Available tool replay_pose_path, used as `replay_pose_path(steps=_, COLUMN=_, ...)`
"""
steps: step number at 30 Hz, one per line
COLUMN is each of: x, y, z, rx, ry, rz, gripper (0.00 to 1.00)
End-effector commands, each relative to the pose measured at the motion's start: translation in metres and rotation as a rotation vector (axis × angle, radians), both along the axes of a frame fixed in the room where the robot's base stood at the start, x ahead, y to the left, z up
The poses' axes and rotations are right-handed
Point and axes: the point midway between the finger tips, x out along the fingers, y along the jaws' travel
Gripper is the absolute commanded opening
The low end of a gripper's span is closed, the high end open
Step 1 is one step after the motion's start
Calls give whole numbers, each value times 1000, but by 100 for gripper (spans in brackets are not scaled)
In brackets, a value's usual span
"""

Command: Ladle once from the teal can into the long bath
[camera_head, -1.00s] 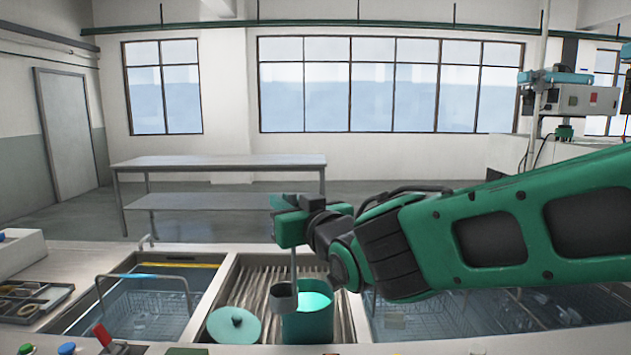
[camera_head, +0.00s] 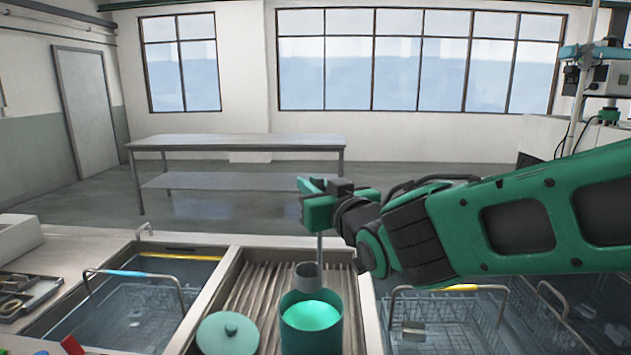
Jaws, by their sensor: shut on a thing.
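The teal can (camera_head: 311,334) stands open on the ribbed drainer, with a bright teal liquid surface inside. My gripper (camera_head: 318,207) is shut on the upright handle of a ladle, above the can. The ladle's grey cup (camera_head: 307,276) hangs at the can's far rim, in line with its opening; I cannot tell whether it is over the mouth or just behind it. The cup's contents are hidden. A water-filled bath (camera_head: 480,313) with wire baskets lies right of the drainer, partly under my arm. It looks like the long bath.
The can's round teal lid (camera_head: 228,335) lies on the ribbed drainer (camera_head: 262,283) left of the can. A smaller bath (camera_head: 190,272) with a blue-handled basket lies further left. A metal table (camera_head: 240,143) stands behind, across open floor.

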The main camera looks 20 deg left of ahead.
Motion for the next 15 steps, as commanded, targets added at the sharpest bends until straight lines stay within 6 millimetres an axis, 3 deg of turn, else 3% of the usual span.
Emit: replay_pose_path(steps=15, x=-2, y=3, z=-50, rx=-2, ry=1, rz=5, gripper=0)
